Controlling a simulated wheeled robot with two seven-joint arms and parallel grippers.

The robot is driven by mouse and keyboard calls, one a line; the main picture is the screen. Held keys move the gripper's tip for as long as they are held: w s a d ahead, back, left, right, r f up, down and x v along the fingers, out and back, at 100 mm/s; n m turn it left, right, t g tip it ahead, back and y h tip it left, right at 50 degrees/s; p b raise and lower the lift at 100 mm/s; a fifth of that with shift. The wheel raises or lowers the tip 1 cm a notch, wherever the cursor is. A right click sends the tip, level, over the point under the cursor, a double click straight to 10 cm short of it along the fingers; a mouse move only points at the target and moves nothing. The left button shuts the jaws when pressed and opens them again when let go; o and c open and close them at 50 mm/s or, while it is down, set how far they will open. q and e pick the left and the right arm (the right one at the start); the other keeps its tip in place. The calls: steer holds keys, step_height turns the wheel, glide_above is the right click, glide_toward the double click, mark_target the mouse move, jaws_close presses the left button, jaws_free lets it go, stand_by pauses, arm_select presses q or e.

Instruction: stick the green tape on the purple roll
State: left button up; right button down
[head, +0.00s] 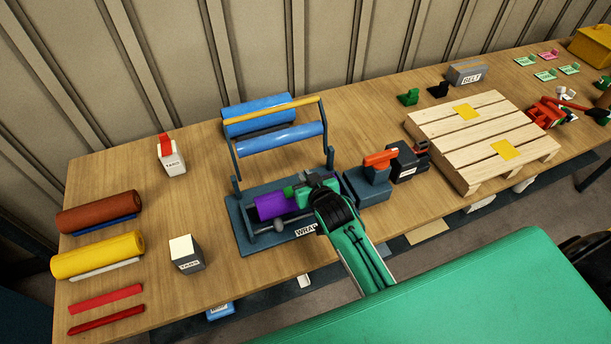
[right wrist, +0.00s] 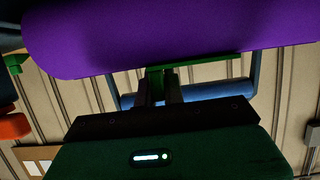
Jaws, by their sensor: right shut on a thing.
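The purple roll (head: 272,206) lies in the dark blue wrapping stand (head: 242,232) on the table. In the right wrist view the purple roll (right wrist: 170,35) fills the top, very close to the fingers. My right gripper (head: 303,189) is at the roll's right end. A small piece of green tape (head: 288,192) shows at its fingertips. In the right wrist view the shut fingers (right wrist: 163,85) hold the green tape (right wrist: 153,76), part of which shows along the roll's lower edge. I cannot tell whether the tape touches the roll. My left gripper is not in view.
The stand's upright frame holds a blue roller (head: 283,141) behind the purple roll. A blue-grey block with an orange-handled tool (head: 380,160) stands close to the right. A wooden pallet (head: 480,140) is farther right. Red and yellow rolls (head: 98,254) lie at the left.

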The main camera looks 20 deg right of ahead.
steer(key=shift+f, duration=0.15)
steer(key=c, duration=1.4)
jaws_free()
steer(key=shift+c, duration=0.2)
steer(key=b+v, duration=0.4)
steer(key=v, duration=0.9)
steer(key=shift+s+r, duration=0.25)
steer(key=shift+s, duration=0.05)
steer(key=shift+s, duration=0.1)
